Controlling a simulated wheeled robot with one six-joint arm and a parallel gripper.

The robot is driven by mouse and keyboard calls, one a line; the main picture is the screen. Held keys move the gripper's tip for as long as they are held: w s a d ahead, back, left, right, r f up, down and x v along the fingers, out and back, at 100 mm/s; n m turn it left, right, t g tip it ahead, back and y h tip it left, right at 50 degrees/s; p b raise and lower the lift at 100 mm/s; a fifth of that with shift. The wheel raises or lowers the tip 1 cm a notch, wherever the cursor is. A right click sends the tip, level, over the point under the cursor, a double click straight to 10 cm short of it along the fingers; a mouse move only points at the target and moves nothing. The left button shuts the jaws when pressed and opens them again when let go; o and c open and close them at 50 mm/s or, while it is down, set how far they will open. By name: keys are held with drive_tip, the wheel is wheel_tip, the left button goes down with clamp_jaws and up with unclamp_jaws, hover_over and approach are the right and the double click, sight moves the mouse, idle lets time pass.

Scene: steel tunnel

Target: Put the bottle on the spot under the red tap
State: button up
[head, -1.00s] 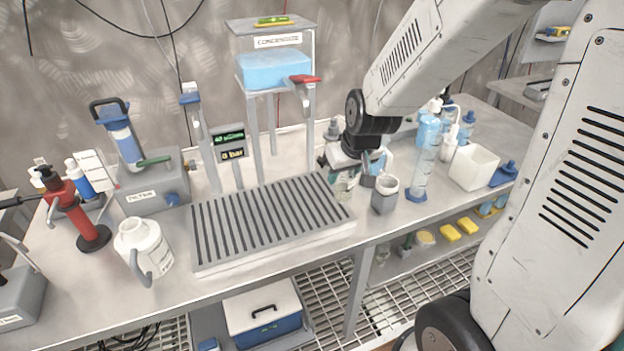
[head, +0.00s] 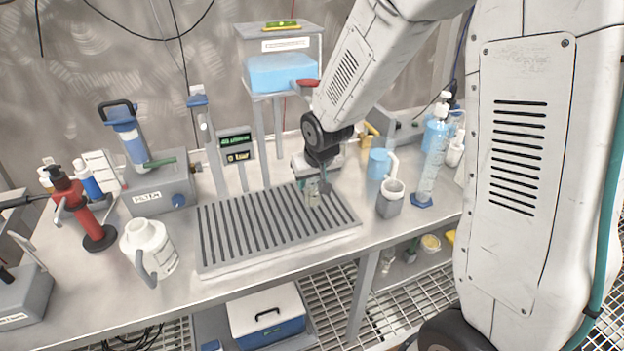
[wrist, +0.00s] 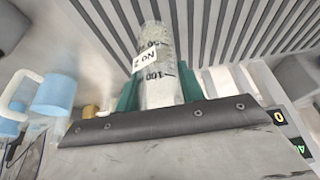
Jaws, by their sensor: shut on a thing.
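The bottle (head: 313,196) is a clear, graduated one with a small label; it also shows in the wrist view (wrist: 160,72). My gripper (head: 319,184) is shut on it, with green fingers on both sides in the wrist view. The bottle is over the right back part of the slatted drip tray (head: 230,266); I cannot tell whether its base touches the slats.
A grey cup (head: 390,204), a blue mug (head: 379,163) and a tall wash bottle (head: 431,170) stand right of the tray. A post with a display (head: 236,147) rises behind it. A white jug (head: 147,248) stands to its left. The left part of the tray is bare.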

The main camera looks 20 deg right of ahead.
drive_tip(key=shift+f, duration=0.1)
drive_tip(key=o, duration=1)
drive_tip(key=v, duration=1.2)
drive_tip(key=s+d+r+g, duration=0.1)
drive_tip(key=s+r, duration=0.3)
drive_tip(key=s, duration=0.9)
drive_tip(key=s+d+r+g, duration=0.2)
drive_tip(key=s+r, duration=0.2)
drive_tip(key=s, duration=0.9)
drive_tip(key=shift+r, duration=0.15)
